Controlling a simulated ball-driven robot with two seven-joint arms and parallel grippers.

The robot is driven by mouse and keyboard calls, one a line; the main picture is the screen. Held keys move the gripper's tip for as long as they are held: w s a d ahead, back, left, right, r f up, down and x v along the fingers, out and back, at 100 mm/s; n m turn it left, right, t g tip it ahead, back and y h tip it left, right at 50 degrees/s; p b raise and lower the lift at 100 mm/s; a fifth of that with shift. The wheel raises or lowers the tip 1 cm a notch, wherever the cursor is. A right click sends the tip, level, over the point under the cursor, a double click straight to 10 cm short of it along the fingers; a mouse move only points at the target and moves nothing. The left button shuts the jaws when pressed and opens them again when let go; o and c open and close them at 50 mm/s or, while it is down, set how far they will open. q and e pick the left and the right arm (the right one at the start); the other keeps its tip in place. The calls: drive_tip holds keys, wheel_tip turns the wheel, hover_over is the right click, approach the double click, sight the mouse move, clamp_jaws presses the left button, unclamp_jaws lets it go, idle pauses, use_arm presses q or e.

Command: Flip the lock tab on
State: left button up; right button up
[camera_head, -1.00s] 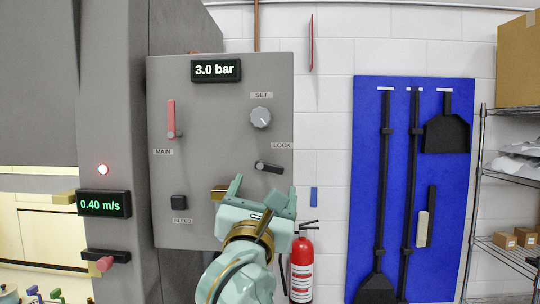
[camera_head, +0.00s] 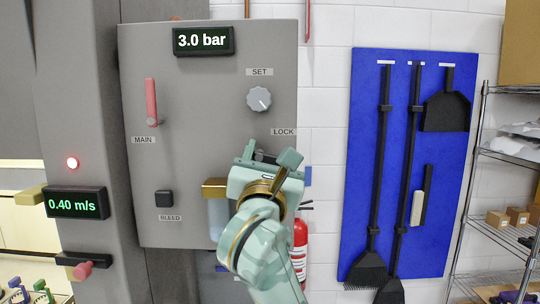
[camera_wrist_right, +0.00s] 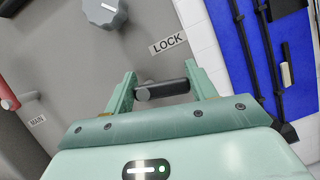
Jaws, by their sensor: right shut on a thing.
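The lock tab (camera_wrist_right: 166,89) is a short dark bar on the grey panel, just below the LOCK label (camera_head: 283,132). In the right wrist view it lies nearly level between the two fingers. My right gripper (camera_head: 270,158) is at the tab, with one finger at each end of it, shut on it. The right wrist view shows both fingertips (camera_wrist_right: 160,92) against the panel. In the head view the gripper hides most of the tab. My left gripper is not in view.
The grey panel (camera_head: 222,120) also carries a SET knob (camera_head: 259,99) above, a red MAIN lever (camera_head: 151,98) at left, a BLEED button (camera_head: 163,198) and a 3.0 bar display (camera_head: 203,41). A fire extinguisher (camera_head: 300,246) and a blue tool board (camera_head: 353,150) are to the right.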

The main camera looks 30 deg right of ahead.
drive_tip(key=shift+r+n+t+y+p, duration=0.2)
drive_tip(key=shift+n+p, duration=0.3)
drive_tip(key=shift+n, duration=0.1)
drive_tip(key=shift+r+n+t+y+p, duration=0.15)
drive_tip(key=shift+n+t+y+p, duration=0.05)
drive_tip(key=shift+n+p, duration=0.35)
drive_tip(key=shift+n+t+y+p, duration=0.3)
drive_tip(key=shift+n+y+p, duration=0.15)
drive_tip(key=shift+n, duration=0.5)
drive_tip(key=shift+f, duration=0.15)
drive_tip(key=o, duration=1)
drive_tip(key=shift+w, duration=0.1)
